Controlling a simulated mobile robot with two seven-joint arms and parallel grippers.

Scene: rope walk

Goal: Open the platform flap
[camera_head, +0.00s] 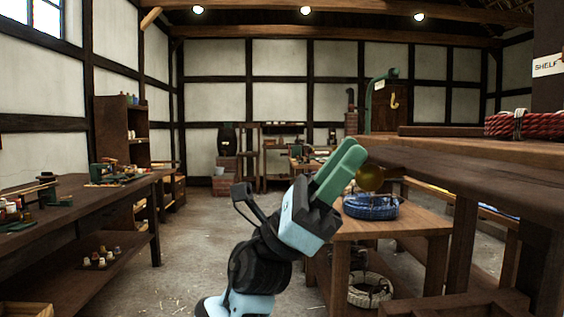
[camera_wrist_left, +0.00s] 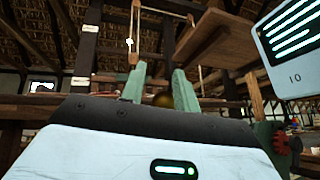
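My left gripper (camera_head: 349,151) is raised in the middle of the head view, its green fingers tilted up to the right. In the left wrist view the two fingers (camera_wrist_left: 159,73) stand apart with a clear gap, and I see nothing clamped between them. A round brass knob (camera_head: 370,178) is just right of the fingers; it also shows low between them in the left wrist view (camera_wrist_left: 163,101). Contact cannot be told. A dark wooden platform (camera_head: 470,178) fills the right side. A wooden panel (camera_wrist_left: 218,42) slants overhead in the left wrist view; I cannot tell if it is the flap. My right gripper is out of view.
A low wooden table (camera_head: 405,222) with a blue rope coil (camera_head: 371,206) stands under the platform's edge. A red rope coil (camera_head: 525,124) lies on top at the right. A long workbench (camera_head: 75,215) runs along the left. The floor between is clear.

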